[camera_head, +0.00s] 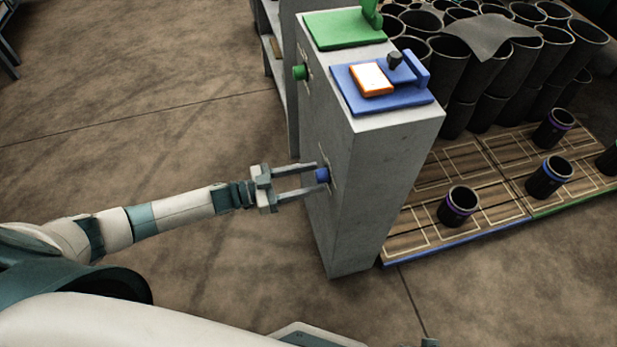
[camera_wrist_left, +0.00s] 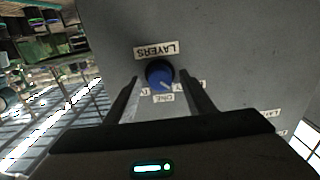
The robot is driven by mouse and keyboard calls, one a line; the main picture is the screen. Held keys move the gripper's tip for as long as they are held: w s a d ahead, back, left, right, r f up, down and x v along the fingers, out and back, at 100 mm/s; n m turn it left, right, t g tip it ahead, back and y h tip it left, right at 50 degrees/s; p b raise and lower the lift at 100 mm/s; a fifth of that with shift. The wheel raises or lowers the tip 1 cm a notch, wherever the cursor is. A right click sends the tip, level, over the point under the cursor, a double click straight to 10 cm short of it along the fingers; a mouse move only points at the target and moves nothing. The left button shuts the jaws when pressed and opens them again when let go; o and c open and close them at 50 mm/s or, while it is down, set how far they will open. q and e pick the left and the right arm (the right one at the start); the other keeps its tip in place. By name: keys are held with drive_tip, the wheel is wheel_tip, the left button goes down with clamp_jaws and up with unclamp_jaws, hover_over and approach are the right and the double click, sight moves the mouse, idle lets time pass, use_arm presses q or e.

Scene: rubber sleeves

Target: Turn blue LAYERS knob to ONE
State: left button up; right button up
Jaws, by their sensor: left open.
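The blue LAYERS knob (camera_head: 322,175) is on the side face of the grey cabinet (camera_head: 384,180). In the left wrist view the knob (camera_wrist_left: 159,74) shows with a LAYERS label (camera_wrist_left: 156,49) and small position labels (camera_wrist_left: 163,98) beside it, one of which reads ONE. A pale pointer line on the knob points toward the ONE label. My left gripper (camera_head: 318,180) is open, its fingers reaching to either side of the knob. I cannot tell whether they touch it. My right gripper is not in view.
A green knob (camera_head: 299,73) is farther along the same face. On top are a blue plate (camera_head: 412,100) with an orange-framed white card (camera_head: 371,79) and a green plate (camera_head: 345,30). Black sleeves (camera_head: 458,206) stand on wooden pallets at the right.

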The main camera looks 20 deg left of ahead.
use_arm(q)
drive_tip(key=c, duration=1.1)
drive_tip(key=shift+o, duration=0.2)
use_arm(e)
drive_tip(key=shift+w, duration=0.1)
use_arm(q)
drive_tip(key=shift+m, duration=0.4)
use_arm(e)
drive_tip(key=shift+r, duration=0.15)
use_arm(q)
drive_tip(key=m+b, duration=0.1)
drive_tip(key=m, duration=0.7)
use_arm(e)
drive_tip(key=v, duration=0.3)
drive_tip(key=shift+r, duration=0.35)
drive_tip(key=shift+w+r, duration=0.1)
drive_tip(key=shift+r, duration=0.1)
